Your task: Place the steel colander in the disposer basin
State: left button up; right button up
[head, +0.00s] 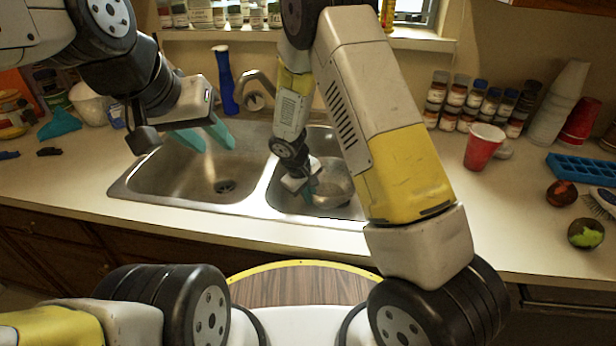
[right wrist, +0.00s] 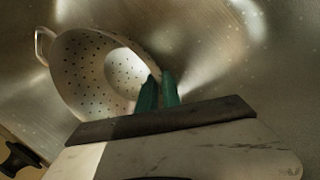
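The steel colander (right wrist: 85,78), a perforated metal bowl with a loop handle, is in the right basin (head: 292,205) of the double sink; part of it shows in the head view (head: 336,187). My right gripper (right wrist: 160,76) reaches down into that basin. Its teal fingers are close together with the colander's rim between them. The colander looks tilted in the right wrist view; its contact with the basin floor is hidden. My left gripper (head: 207,142) is open and empty above the left basin (head: 165,178), which is empty and shows a dark drain. No disposer marking is visible.
A faucet (head: 258,85) and blue bottle (head: 226,80) stand behind the sink. On the right counter are spice jars (head: 456,97), a red cup (head: 484,147), stacked cups, a blue tray (head: 584,169) and round fruit. Clutter fills the left counter's back; the front strip is clear.

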jog(key=o, duration=0.3)
jog(key=shift+r, duration=0.15)
jog(key=v, duration=1.2)
jog(key=s+d+r+m+y, duration=0.1)
jog(key=s+d+r, duration=0.2)
jog(key=r, duration=0.2)
jog(key=s+d+r+m+t+y, duration=0.1)
jog(key=s+d+r+m, duration=0.15)
jog(key=r, duration=0.25)
jog(key=s+d+r+m+y, duration=0.1)
jog(key=s+d+r, duration=0.1)
jog(key=d+r, duration=0.3)
jog(key=s+d+r+m+t+y, duration=0.1)
jog(key=s+r, duration=0.3)
jog(key=s, duration=0.2)
jog(key=s+d+r+m+t, duration=0.1)
jog(key=s+d+r+m, duration=0.1)
jog(key=s+r, duration=0.2)
jog(key=s, duration=0.3)
jog(key=shift+d+t+y, duration=0.3)
jog(key=shift+t+y, duration=0.1)
jog(key=shift+s+d+r+m, duration=0.1)
jog(key=shift+r+m, duration=0.05)
jog(key=shift+m, duration=0.1)
